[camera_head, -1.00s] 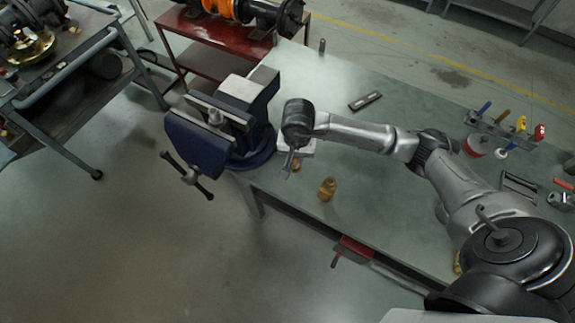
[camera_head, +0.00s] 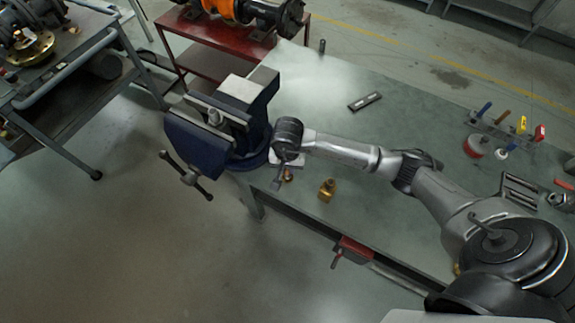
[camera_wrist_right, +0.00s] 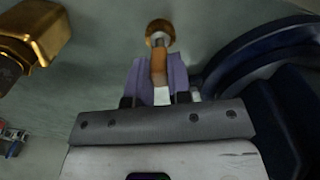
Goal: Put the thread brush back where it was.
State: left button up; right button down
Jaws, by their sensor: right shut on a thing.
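My right gripper (camera_head: 279,180) is low at the front edge of the bench, just right of the vise. In the right wrist view its pale purple fingers (camera_wrist_right: 157,75) are shut on the orange-brown handle of the thread brush (camera_wrist_right: 159,65). A short grey shank and a round brass-coloured end (camera_wrist_right: 159,30) stick out past the fingertips. In the head view only the brush's brass end (camera_head: 288,174) shows beside the fingers. I cannot tell whether it touches the bench. My left gripper is not in view.
The blue vise (camera_head: 205,140) stands close on the left. A brass part (camera_head: 327,189) stands a little right of the gripper and shows large in the wrist view (camera_wrist_right: 40,32). A tool rack (camera_head: 503,130) is at the right. The bench middle is mostly clear.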

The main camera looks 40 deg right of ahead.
jog(key=shift+f, duration=0.1)
jog(key=c, duration=1.5)
grip_release()
jog(key=shift+f, duration=0.1)
jog(key=o, duration=0.4)
jog(key=shift+o, duration=0.2)
jog(key=shift+r, duration=0.3)
notch_tip(320, 180, up, 12)
jog(key=shift+a+p, duration=0.15)
jog(key=shift+p, duration=0.25)
